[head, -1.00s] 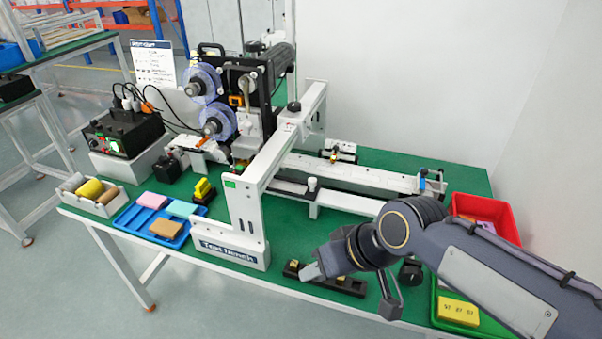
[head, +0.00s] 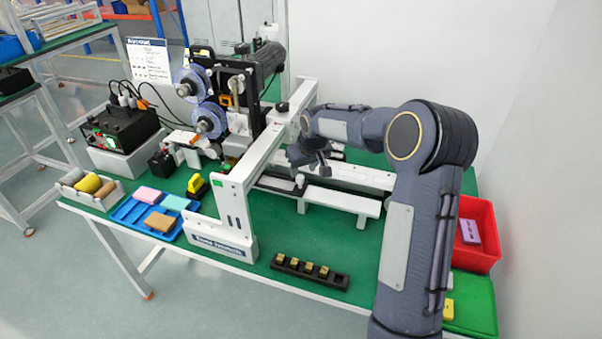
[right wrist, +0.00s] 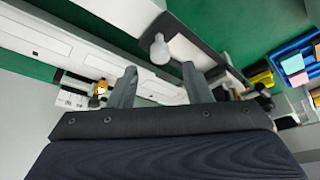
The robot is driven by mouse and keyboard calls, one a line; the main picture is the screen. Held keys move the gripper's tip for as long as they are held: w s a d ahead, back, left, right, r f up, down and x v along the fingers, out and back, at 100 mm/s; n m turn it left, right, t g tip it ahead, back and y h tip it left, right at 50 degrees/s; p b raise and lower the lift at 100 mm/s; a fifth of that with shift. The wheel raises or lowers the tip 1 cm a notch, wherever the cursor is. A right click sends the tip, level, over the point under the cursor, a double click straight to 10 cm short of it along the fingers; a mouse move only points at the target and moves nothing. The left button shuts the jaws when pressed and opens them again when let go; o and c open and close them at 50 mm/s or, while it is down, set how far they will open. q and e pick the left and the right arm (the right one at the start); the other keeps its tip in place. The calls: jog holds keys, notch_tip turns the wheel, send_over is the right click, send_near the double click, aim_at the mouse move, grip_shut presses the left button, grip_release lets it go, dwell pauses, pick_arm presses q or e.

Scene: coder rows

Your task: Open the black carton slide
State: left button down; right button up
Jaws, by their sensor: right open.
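The black carton slide (head: 274,184) is a dark strip by the white rail, with a round white knob (head: 299,180) near its right end. In the right wrist view the knob (right wrist: 160,48) stands just beyond my fingertips, between their lines and apart from them. My right gripper (head: 319,169) is above the rail, close to the knob, and its fingers also show in the wrist view (right wrist: 159,82), spread and empty. My right forearm hides part of the rail. My left gripper is not in view.
A white gantry frame (head: 238,205) stands left of my gripper. The label machine (head: 240,90) with its reels is behind it. A black block holder (head: 310,273) lies in front. A red bin (head: 483,255) and a blue tray (head: 187,235) stand at the sides.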

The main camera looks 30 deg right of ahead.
aim_at(300, 176)
jog(key=shift+x, duration=2.15)
grip_shut()
